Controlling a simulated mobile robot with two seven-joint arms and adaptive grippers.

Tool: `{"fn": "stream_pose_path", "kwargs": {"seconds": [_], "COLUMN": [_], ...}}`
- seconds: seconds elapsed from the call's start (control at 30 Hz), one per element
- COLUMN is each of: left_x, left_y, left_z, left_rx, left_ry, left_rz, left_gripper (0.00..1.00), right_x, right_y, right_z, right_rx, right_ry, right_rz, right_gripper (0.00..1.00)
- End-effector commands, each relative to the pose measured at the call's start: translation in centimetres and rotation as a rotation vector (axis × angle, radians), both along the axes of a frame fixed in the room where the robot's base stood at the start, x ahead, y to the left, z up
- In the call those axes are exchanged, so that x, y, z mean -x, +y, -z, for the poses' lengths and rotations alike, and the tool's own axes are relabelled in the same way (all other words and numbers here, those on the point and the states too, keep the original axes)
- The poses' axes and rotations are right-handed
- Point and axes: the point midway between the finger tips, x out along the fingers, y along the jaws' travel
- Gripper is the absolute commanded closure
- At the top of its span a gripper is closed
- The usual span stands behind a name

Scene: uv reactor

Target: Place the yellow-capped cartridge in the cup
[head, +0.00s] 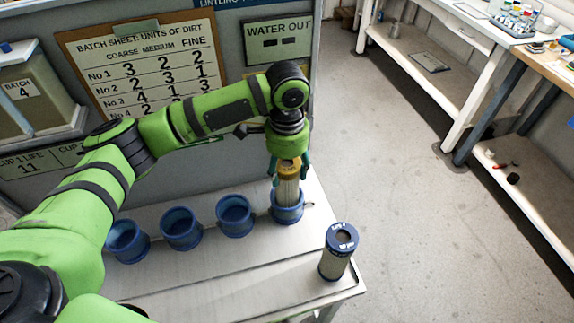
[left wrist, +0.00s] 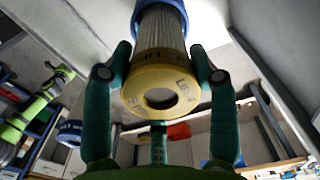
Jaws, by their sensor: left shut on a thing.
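The yellow-capped cartridge (head: 288,191) stands upright at the rightmost of several blue cups (head: 287,213), its pale pleated lower end inside the cup's rim as seen from the head. My left gripper (head: 289,176) is above it, shut on its upper part below the cap. In the left wrist view the yellow cap (left wrist: 161,91) with its round hole faces the camera, the fingers (left wrist: 160,50) are on both sides, and the blue cup (left wrist: 180,6) shows around the far end. Whether the cartridge touches the cup's bottom is hidden. My right gripper is not in view.
Three other blue cups (head: 181,229) stand empty in a row to the left. A blue-capped cartridge (head: 339,252) stands on the bench's right end, near the edge. A grey panel with a batch sheet (head: 145,62) rises behind. The floor to the right is clear.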

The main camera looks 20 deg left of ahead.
Motion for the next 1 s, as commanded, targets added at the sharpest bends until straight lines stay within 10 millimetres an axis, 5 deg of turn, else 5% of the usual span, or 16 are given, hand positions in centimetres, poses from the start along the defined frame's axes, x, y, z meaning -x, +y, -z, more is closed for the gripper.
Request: {"fn": "stream_pose_path", "kwargs": {"seconds": [0.4, 0.43, 0.47, 0.87, 1.0], "left_x": [0.0, 0.0, 0.0, 0.0, -0.1], "left_y": [0.0, 0.0, 0.0, 0.0, 0.0], "left_z": [0.6, 0.6, 0.6, 0.4, -1.0], "left_rx": [0.000, 0.000, 0.000, 0.000, 0.002], "left_ry": [-0.001, -0.001, -0.001, -0.002, -0.005], "left_rz": [0.000, 0.000, 0.000, 0.000, -0.001], "left_gripper": [0.97, 0.30, 0.18, 0.18, 0.18], "right_x": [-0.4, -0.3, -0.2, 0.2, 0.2], "right_y": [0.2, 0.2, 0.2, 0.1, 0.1], "right_z": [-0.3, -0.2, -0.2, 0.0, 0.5], "right_rx": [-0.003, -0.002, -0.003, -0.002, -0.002], "right_ry": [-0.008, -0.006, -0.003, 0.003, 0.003], "right_rz": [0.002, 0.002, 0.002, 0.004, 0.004], "right_gripper": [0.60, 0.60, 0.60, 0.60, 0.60]}}
